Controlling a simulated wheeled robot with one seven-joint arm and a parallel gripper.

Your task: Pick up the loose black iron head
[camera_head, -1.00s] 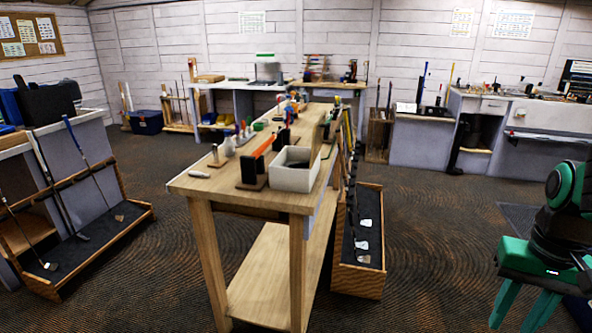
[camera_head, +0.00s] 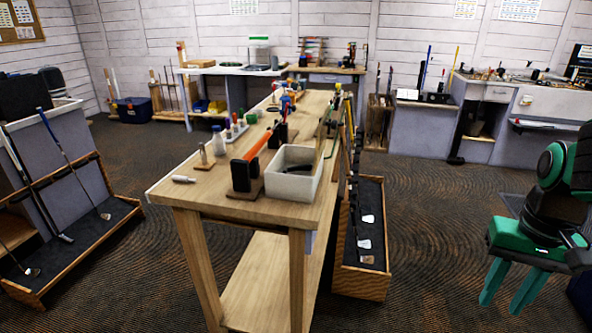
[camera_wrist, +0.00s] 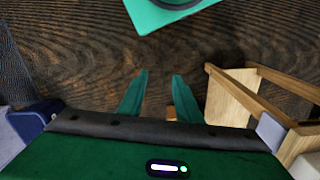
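A pale open box (camera_head: 272,183) stands near the front of the wooden workbench. A dark piece (camera_head: 300,169) shows inside it; it may be the loose black iron head, but it is too small to tell. My gripper (camera_head: 508,300) hangs at the right of the head view, well away from the bench, with its teal fingers pointing down. In the wrist view, my gripper (camera_wrist: 160,75) has its two fingers apart with nothing between them.
The wooden workbench (camera_head: 190,190) holds a black block with an orange shaft (camera_head: 246,172), small bottles and tools. A wooden club rack (camera_head: 362,284) stands along its right side, another rack (camera_head: 70,262) at left. Open floor (camera_head: 435,225) lies between bench and gripper.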

